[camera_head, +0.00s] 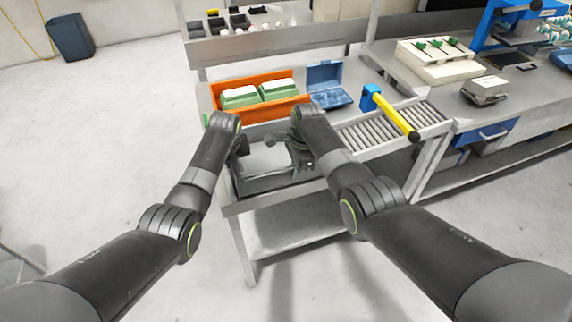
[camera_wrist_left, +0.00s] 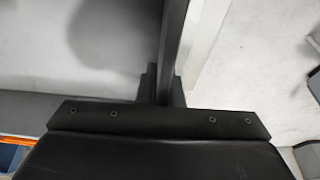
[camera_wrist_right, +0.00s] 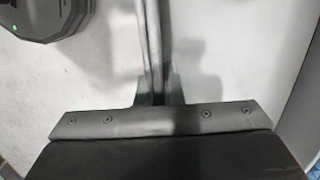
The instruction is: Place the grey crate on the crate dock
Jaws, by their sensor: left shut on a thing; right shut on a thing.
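The grey crate (camera_head: 270,183) is at the front of the steel table, between my two grippers. It looks empty, with a pale floor. My left gripper (camera_head: 241,150) is shut on the crate's left wall; the wall (camera_wrist_left: 174,45) runs between its fingers (camera_wrist_left: 163,88) in the left wrist view. My right gripper (camera_head: 304,162) is shut on the opposite wall; that wall (camera_wrist_right: 153,45) passes between its fingers (camera_wrist_right: 157,90) in the right wrist view. I cannot tell whether the crate touches the table. I cannot make out a separate crate dock.
An orange crate (camera_head: 226,88) with green-and-white cartons stands behind the grey crate. An open blue box (camera_head: 325,75) is beside it. A roller conveyor (camera_head: 368,137) with a yellow bar (camera_head: 392,113) lies to the right. A lower shelf (camera_head: 285,226) is below.

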